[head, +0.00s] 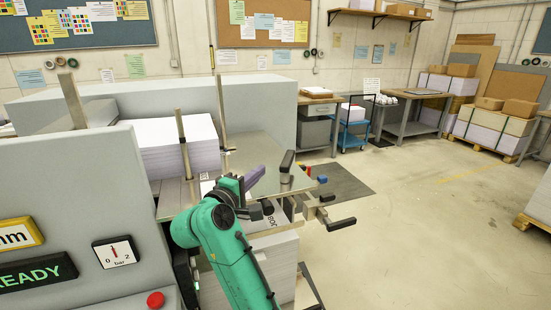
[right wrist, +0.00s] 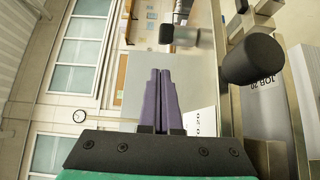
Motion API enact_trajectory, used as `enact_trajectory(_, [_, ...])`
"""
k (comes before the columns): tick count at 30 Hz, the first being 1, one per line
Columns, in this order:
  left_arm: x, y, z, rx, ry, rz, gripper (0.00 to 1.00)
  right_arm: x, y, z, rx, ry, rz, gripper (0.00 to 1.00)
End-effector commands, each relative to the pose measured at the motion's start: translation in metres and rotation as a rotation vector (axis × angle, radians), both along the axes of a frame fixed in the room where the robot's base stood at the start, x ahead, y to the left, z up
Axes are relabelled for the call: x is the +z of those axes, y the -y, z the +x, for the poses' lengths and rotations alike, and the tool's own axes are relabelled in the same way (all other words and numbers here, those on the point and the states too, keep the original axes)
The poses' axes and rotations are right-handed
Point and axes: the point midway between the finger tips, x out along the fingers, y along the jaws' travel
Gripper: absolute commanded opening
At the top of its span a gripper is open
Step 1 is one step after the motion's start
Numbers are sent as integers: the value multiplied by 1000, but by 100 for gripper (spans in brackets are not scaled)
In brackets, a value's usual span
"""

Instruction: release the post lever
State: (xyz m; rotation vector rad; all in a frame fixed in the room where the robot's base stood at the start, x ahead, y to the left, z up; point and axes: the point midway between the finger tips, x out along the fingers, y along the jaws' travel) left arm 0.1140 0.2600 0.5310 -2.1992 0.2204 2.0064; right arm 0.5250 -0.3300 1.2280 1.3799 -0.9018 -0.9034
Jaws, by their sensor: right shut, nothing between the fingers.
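My right gripper (head: 254,176) is shut and empty, its purple fingers together above the front right corner of the machine's feed table. In the right wrist view the shut fingers (right wrist: 160,98) point away from the camera. A black-gripped lever (head: 287,161) stands just right of the fingertips, apart from them. Another black lever handle (head: 341,224) sticks out to the right, lower down. Two black knobs show in the right wrist view, a near one (right wrist: 254,60) and a farther one (right wrist: 180,35), both right of the fingers. I cannot tell which is the post lever. My left gripper is out of view.
A white paper stack (head: 176,146) stands on the feed table between upright posts, one of them behind it (head: 221,110). A grey machine housing with a READY display (head: 38,271) fills the left. A dark floor mat (head: 342,183) and open floor lie to the right.

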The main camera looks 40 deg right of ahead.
Motion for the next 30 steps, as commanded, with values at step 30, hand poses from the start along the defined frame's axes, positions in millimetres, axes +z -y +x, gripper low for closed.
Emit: enact_trajectory(30, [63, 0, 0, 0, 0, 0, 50, 0, 92, 40, -1, -1, -4, 0])
